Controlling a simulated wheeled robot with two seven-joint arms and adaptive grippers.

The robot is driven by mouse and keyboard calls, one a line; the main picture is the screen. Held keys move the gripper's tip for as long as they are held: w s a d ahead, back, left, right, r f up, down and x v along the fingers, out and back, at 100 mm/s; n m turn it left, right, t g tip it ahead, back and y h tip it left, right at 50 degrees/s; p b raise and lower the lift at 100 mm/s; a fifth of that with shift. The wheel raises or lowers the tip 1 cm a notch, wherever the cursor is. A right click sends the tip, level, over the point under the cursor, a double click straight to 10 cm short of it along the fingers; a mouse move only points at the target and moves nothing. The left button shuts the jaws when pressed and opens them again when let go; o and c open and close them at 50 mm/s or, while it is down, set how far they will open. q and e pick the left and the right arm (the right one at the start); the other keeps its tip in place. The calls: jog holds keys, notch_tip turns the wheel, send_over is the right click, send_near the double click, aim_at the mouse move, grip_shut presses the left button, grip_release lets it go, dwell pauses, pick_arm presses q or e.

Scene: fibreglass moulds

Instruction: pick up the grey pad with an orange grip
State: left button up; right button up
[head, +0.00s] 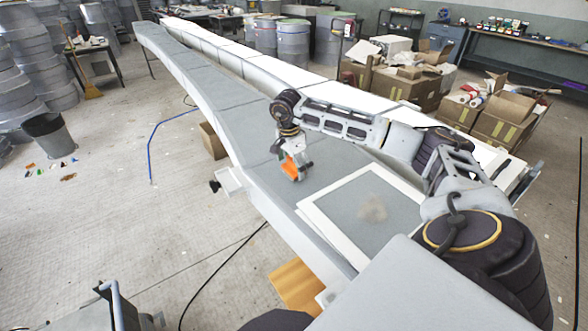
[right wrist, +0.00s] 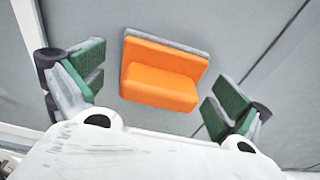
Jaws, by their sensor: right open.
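The grey pad with an orange grip (right wrist: 160,80) lies on the grey mould surface. In the right wrist view its orange grip faces me and a thin grey edge shows behind it. My right gripper (right wrist: 160,100) is open, with one green-lined finger on each side of the pad and a gap to both. In the head view the orange grip (head: 290,168) shows just under my right gripper (head: 296,165), partly hidden by it. I cannot tell the exact height of the fingers over the mould. My left gripper is not in view.
The long grey mould (head: 225,100) runs away to the upper left. A white-framed panel with a grey centre (head: 350,205) lies on it, right of the pad. Cardboard boxes (head: 500,115) stand on the floor at right. A dark bin (head: 48,135) stands at left.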

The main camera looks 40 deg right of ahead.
jog(key=c, duration=1.1)
